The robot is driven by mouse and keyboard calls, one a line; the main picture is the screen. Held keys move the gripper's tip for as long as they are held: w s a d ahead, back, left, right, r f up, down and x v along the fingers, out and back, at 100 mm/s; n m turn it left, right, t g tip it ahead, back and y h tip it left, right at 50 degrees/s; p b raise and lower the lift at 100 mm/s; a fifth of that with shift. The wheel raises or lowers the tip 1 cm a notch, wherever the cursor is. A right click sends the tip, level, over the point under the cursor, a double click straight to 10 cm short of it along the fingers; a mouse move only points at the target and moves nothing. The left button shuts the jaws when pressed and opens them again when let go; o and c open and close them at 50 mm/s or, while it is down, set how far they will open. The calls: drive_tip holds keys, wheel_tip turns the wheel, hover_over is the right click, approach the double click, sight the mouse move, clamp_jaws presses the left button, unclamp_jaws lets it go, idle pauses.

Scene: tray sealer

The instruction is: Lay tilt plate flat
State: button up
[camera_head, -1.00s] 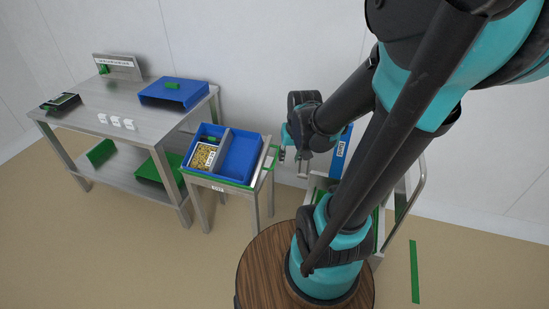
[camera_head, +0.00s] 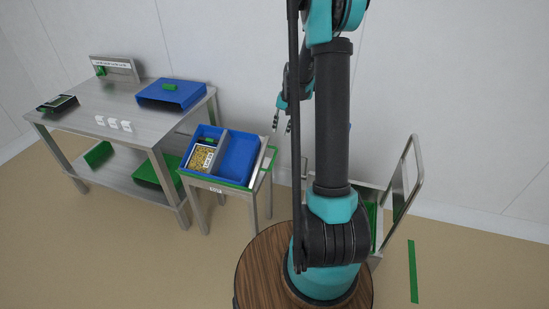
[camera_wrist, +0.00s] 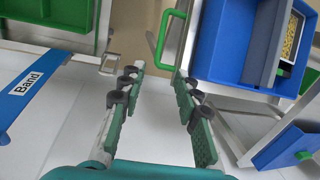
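The tilt plate (camera_head: 262,162) is on a small metal stand and bears a blue divided bin (camera_head: 238,156). The plate looks tilted, though its exact angle is hard to judge. A green handle stands at its right edge; in the wrist view this handle (camera_wrist: 160,38) lies just beyond my fingertips. My gripper (camera_wrist: 159,76) is open and empty, its two fingers well apart. In the head view my gripper (camera_head: 282,120) hangs above and right of the stand, apart from the handle. The bin (camera_wrist: 228,40) also shows at the wrist view's upper right.
A metal bench (camera_head: 110,112) stands left of the stand, bearing a blue tray (camera_head: 171,94) and a small black tray (camera_head: 58,103). A trolley frame (camera_head: 402,185) stands to the right. The wrist view shows a blue strip labelled Band (camera_wrist: 25,85). A wall is close behind.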

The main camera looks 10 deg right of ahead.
sight(275, 155)
drive_tip(key=a+f, duration=0.1)
drive_tip(key=f, duration=0.4)
drive_tip(key=w+a+f, duration=0.1)
drive_tip(key=f, duration=1.1)
drive_tip(key=shift+w+a+f, duration=0.1)
drive_tip(key=shift+w+a, duration=0.05)
drive_tip(key=shift+a, duration=0.25)
clamp_jaws()
